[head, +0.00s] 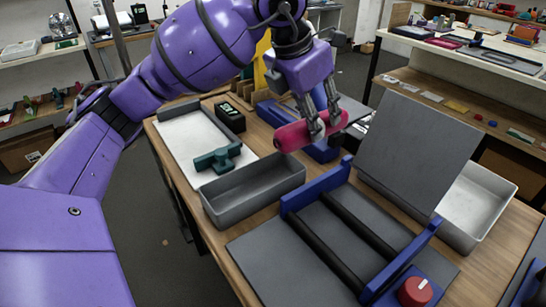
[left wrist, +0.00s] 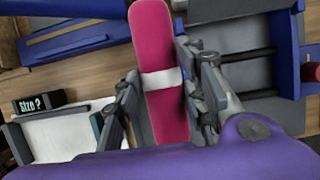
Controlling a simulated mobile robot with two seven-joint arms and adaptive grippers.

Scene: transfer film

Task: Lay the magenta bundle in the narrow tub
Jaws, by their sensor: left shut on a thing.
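My left gripper (head: 322,124) is shut on the magenta bundle (head: 293,135) and holds it above the table. In the left wrist view the bundle (left wrist: 153,45) is a long rounded roll with a white band around its middle, between the fingers of my left gripper (left wrist: 165,98). The narrow tub is not certain: a grey long tub (head: 252,205) stands on the table below and left of the bundle, and it looks empty. A wider pale tub (head: 478,205) stands at the right. My right gripper is not in view.
A blue-framed roller device (head: 345,240) with a red knob (head: 415,291) and an upright grey panel (head: 415,145) stands right of the grey tub. A white tray (head: 185,135) with a green tool (head: 217,157) lies at the left, next to a small black display (head: 230,117).

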